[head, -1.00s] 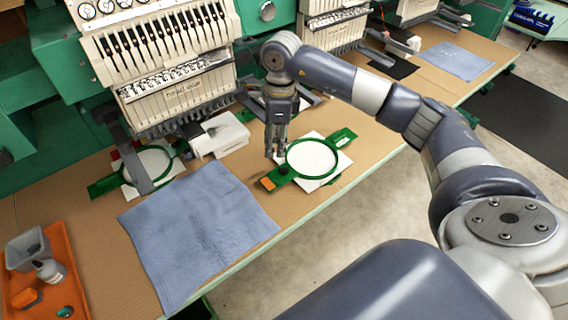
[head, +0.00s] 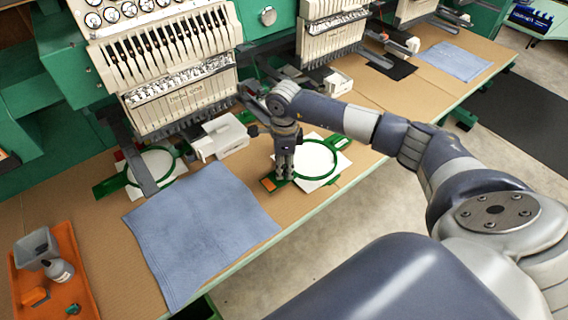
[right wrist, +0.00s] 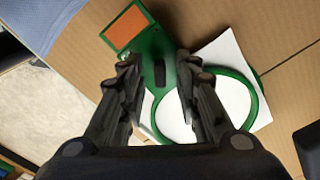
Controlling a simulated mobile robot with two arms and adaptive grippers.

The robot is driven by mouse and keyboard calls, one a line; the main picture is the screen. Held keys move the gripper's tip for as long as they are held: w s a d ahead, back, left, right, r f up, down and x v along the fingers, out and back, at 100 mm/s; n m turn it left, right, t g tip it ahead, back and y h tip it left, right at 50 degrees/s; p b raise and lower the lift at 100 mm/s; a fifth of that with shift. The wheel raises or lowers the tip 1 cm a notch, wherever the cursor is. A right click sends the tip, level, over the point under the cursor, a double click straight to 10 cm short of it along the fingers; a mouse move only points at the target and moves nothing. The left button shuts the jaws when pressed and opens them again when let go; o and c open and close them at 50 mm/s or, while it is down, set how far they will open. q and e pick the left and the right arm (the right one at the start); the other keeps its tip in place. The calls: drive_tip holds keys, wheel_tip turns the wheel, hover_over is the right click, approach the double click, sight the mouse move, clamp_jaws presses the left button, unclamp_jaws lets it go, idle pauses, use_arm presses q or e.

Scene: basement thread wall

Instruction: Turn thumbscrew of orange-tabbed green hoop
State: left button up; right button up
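The green hoop (head: 337,152) with an orange tab (head: 268,184) lies over a white sheet on the tan table. The hoop ring (right wrist: 259,95) and orange tab (right wrist: 124,28) also show in the right wrist view. The dark thumbscrew (right wrist: 160,74) stands on the green bracket between tab and ring. My right gripper (head: 284,177) points down over this bracket and hides the thumbscrew in the head view. In the right wrist view its fingers (right wrist: 158,66) are open, one on each side of the thumbscrew, with gaps visible. My left gripper is not in view.
A second green hoop (head: 177,155) lies to the left, under the embroidery machine (head: 180,95). A white box-like part (head: 222,137) stands behind the gripper. A blue cloth (head: 200,235) and an orange tray (head: 75,262) lie to the left. The table's front edge is close.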

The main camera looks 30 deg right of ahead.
clamp_jaws()
